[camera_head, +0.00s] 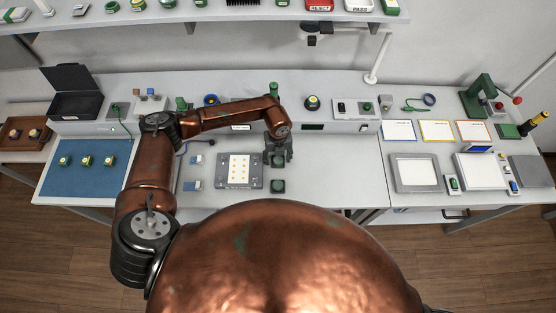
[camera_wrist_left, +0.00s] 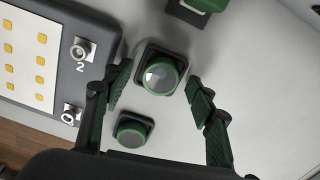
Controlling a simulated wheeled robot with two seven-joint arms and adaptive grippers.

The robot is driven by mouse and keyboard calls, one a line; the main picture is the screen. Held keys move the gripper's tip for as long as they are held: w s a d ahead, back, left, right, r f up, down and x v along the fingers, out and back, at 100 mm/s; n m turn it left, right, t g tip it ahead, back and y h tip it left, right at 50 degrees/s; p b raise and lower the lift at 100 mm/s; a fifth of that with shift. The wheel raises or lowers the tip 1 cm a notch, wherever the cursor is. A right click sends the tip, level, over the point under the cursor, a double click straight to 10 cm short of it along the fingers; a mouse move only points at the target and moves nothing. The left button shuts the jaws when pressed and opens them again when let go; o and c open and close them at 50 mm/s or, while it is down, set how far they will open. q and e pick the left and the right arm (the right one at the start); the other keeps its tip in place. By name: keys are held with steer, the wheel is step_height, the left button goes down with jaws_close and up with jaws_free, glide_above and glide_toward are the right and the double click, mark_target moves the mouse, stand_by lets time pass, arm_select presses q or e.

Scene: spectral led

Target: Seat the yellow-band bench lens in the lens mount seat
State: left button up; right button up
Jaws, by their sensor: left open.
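My left gripper (camera_head: 278,152) is open over the bench, right of the panel with yellow squares. In the left wrist view its fingers (camera_wrist_left: 159,80) stand on either side of a round, green-rimmed clear lens (camera_wrist_left: 160,75). The lens sits on or in a dark square base; a yellow band on it cannot be made out. A second dark square block with a green round top (camera_wrist_left: 132,130) is beside it, also visible in the head view (camera_head: 278,186). Which block is the lens mount seat is unclear. Three small yellow-topped green pieces (camera_head: 86,160) are on the blue mat (camera_head: 90,185). My right gripper is out of view.
The panel with yellow squares (camera_head: 239,171) lies left of the gripper. Two small blue-and-white pieces (camera_head: 194,185) lie farther left. A raised grey console (camera_head: 340,125) runs behind. Bare bench (camera_head: 330,170) is free to the right, before the grey-framed plate (camera_head: 415,173).

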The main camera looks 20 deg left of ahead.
arm_select(q)
steer(key=shift+c, duration=0.6)
steer(key=c, duration=1)
steer(key=shift+r, duration=0.1)
steer(key=shift+r, duration=0.55)
steer(key=s+r+b, duration=0.1)
steer(key=s+r, duration=0.7)
steer(key=s, duration=0.1)
steer(key=s+r+b, duration=0.1)
steer(key=s+r, duration=0.2)
steer(key=s, duration=0.2)
steer(key=shift+a+r+b, duration=0.25)
steer(key=shift+r+b, duration=0.05)
steer(key=shift+r, duration=0.1)
